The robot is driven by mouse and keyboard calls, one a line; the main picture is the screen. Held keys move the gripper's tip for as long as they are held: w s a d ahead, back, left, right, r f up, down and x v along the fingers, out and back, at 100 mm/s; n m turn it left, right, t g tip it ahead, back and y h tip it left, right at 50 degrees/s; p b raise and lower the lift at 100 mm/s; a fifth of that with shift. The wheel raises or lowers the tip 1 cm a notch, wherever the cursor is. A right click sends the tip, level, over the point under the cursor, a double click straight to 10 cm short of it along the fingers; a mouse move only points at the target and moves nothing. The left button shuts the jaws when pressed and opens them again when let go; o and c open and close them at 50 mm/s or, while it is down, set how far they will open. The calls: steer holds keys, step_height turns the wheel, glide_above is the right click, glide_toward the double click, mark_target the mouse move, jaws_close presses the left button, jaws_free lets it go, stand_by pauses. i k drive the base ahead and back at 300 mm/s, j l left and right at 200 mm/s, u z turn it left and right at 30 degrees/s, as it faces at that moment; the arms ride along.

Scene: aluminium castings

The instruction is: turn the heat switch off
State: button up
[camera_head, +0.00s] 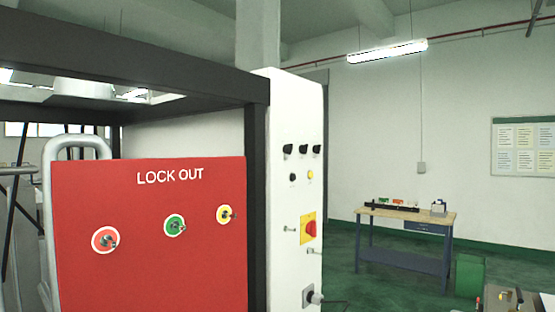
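A white control panel (297,187) stands at the centre, its face seen at an angle. Near its top is a row of black knobs (303,149). Lower down, a red rotary switch (311,229) sits on a yellow plate. Small metal toggle switches (291,229) are beside and below it. No label is readable, so I cannot tell which one is the heat switch or how it is set. My gripper is not in view.
A red LOCK OUT board (150,260) with red, green and yellow key points stands left of the panel under a dark frame (160,88). A plug (313,297) with a cable juts from the panel's bottom. A workbench (405,212) and green bin (470,276) stand behind right.

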mark_target(317, 149)
steer(key=i+l, duration=0.2)
steer(key=l, duration=0.2)
steer(key=i+l, duration=0.15)
steer(key=l, duration=0.2)
steer(key=i+l, duration=0.2)
steer(key=l, duration=0.2)
steer(key=i+l, duration=0.2)
steer(key=l, duration=0.2)
steer(key=i+l, duration=0.15)
steer(key=l, duration=0.2)
